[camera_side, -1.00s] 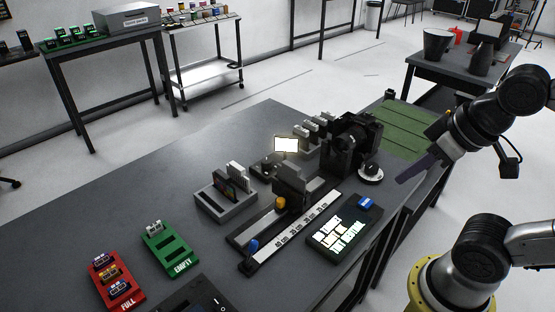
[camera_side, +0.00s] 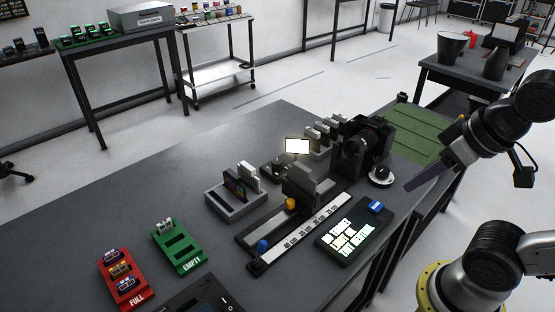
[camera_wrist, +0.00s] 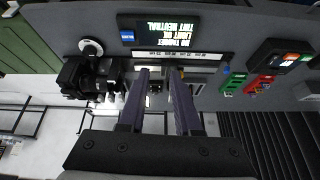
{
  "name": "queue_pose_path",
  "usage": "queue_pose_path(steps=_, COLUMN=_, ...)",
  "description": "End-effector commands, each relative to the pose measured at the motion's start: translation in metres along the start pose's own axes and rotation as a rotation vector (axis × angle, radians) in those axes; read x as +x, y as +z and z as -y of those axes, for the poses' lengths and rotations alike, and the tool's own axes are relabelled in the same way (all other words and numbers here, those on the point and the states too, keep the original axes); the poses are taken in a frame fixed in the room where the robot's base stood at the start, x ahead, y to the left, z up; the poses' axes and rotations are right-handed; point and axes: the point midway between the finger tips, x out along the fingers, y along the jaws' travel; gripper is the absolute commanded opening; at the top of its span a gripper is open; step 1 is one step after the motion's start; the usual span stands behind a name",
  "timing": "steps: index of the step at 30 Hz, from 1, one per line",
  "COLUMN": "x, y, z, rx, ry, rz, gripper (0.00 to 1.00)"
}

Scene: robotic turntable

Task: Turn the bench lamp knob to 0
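A small lit lamp panel (camera_side: 297,146) glows over the bench behind the slide rail. A dark lamp base (camera_side: 276,168) sits just left of it; whether a knob is on it is too small to tell. A round dial with a black cap and pale rim (camera_side: 381,175) stands at the bench's right side, beside the camera-like device; it also shows in the wrist view (camera_wrist: 91,48). I cannot tell which is the bench lamp knob, and no setting is readable. My gripper (camera_wrist: 157,75) has two purple fingers, apart and empty. In the side view it (camera_side: 420,181) hangs right of the dial, not touching it.
A black camera-like device (camera_side: 362,150) stands left of the dial. A lit text display (camera_side: 350,238) and a marked scale rail (camera_side: 305,230) lie in front. A card holder (camera_side: 235,205), green tray (camera_side: 178,247) and red tray (camera_side: 122,280) are further left. A green mat (camera_side: 412,133) lies behind.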

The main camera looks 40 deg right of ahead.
Motion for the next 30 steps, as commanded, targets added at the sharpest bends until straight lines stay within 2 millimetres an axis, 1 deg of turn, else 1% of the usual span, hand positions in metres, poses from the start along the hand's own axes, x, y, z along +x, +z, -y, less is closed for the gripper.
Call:
queue_pose_path(steps=1, x=0.000, y=0.002, z=0.000, rx=0.047, ry=0.001, rz=0.011, gripper=0.43)
queue_pose_path(steps=2, x=-0.002, y=0.002, z=0.000, rx=0.083, ry=0.002, rz=0.014, gripper=0.49)
queue_pose_path(steps=3, x=-0.007, y=-0.002, z=0.000, rx=0.135, ry=0.001, rz=0.007, gripper=0.56)
queue_pose_path(steps=5, x=-0.017, y=-0.012, z=0.001, rx=0.224, ry=-0.001, rz=-0.007, gripper=0.67)
queue_pose_path(steps=6, x=-0.024, y=-0.021, z=0.001, rx=0.286, ry=-0.002, rz=-0.011, gripper=0.69)
queue_pose_path(steps=8, x=-0.033, y=-0.037, z=0.002, rx=0.380, ry=-0.003, rz=-0.011, gripper=0.69)
queue_pose_path(steps=11, x=-0.046, y=-0.068, z=0.004, rx=0.537, ry=0.001, rz=0.001, gripper=0.69)
queue_pose_path(steps=12, x=-0.050, y=-0.081, z=0.005, rx=0.600, ry=0.004, rz=0.009, gripper=0.69)
queue_pose_path(steps=14, x=-0.054, y=-0.102, z=0.006, rx=0.693, ry=0.011, rz=0.022, gripper=0.69)
queue_pose_path(steps=15, x=-0.056, y=-0.118, z=0.007, rx=0.755, ry=0.017, rz=0.032, gripper=0.69)
queue_pose_path(steps=17, x=-0.056, y=-0.141, z=0.008, rx=0.845, ry=0.029, rz=0.049, gripper=0.69)
queue_pose_path(steps=18, x=-0.054, y=-0.156, z=0.009, rx=0.905, ry=0.038, rz=0.061, gripper=0.69)
queue_pose_path(steps=20, x=-0.050, y=-0.179, z=0.009, rx=0.990, ry=0.053, rz=0.079, gripper=0.69)
queue_pose_path(steps=21, x=-0.046, y=-0.195, z=0.010, rx=1.045, ry=0.065, rz=0.090, gripper=0.69)
queue_pose_path(steps=23, x=-0.037, y=-0.216, z=0.011, rx=1.120, ry=0.083, rz=0.108, gripper=0.69)
queue_pose_path(steps=24, x=-0.030, y=-0.230, z=0.011, rx=1.167, ry=0.097, rz=0.121, gripper=0.69)
queue_pose_path(steps=26, x=-0.018, y=-0.249, z=0.012, rx=1.233, ry=0.118, rz=0.138, gripper=0.69)
queue_pose_path(steps=27, x=-0.007, y=-0.261, z=0.012, rx=1.274, ry=0.133, rz=0.150, gripper=0.69)
queue_pose_path(steps=29, x=0.009, y=-0.278, z=0.012, rx=1.329, ry=0.156, rz=0.167, gripper=0.69)
queue_pose_path(steps=30, x=0.021, y=-0.289, z=0.012, rx=1.363, ry=0.173, rz=0.179, gripper=0.69)
